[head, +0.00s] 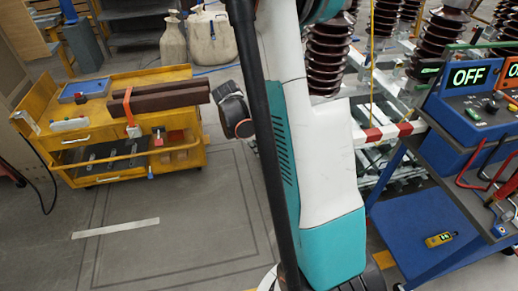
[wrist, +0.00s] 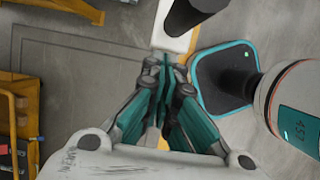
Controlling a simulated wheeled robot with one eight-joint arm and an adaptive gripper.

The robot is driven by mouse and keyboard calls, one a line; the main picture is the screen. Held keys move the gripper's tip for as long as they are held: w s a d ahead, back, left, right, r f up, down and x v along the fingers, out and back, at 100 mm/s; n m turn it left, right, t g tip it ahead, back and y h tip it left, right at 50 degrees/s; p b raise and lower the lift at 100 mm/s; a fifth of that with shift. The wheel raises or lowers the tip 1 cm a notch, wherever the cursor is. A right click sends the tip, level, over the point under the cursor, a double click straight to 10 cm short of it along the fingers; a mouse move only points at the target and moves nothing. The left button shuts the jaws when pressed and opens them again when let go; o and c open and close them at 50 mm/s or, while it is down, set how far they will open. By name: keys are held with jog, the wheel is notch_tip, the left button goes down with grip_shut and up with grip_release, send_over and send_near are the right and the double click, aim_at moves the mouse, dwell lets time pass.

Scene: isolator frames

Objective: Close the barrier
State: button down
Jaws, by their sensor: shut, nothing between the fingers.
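The red-and-white barrier bar (head: 390,132) shows in the head view to the right of my arm, in front of the isolator frames. My arm hides its left part. My gripper (wrist: 165,62) is shut and empty in the wrist view, its teal fingers together. My gripper cannot be made out in the head view.
A yellow tool cart (head: 150,160) stands at the left, with dark bars on top. A blue trolley (head: 415,230) with an OFF panel (head: 467,76) stands at the right. Brown insulators (head: 330,50) rise behind my arm. Grey floor (head: 170,205) is open at the left.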

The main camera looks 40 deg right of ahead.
aim_at(399, 126)
jog(key=s+d, duration=0.9)
jog(key=d, duration=0.7)
jog(key=s+d+b, duration=0.1)
jog(key=s+d, duration=0.9)
jog(key=d, duration=0.6)
jog(key=s+d, duration=1)
jog(key=d, duration=0.6)
jog(key=shift+s+b, duration=0.25)
jog(key=shift+b, duration=0.1)
jog(key=shift+d, duration=0.1)
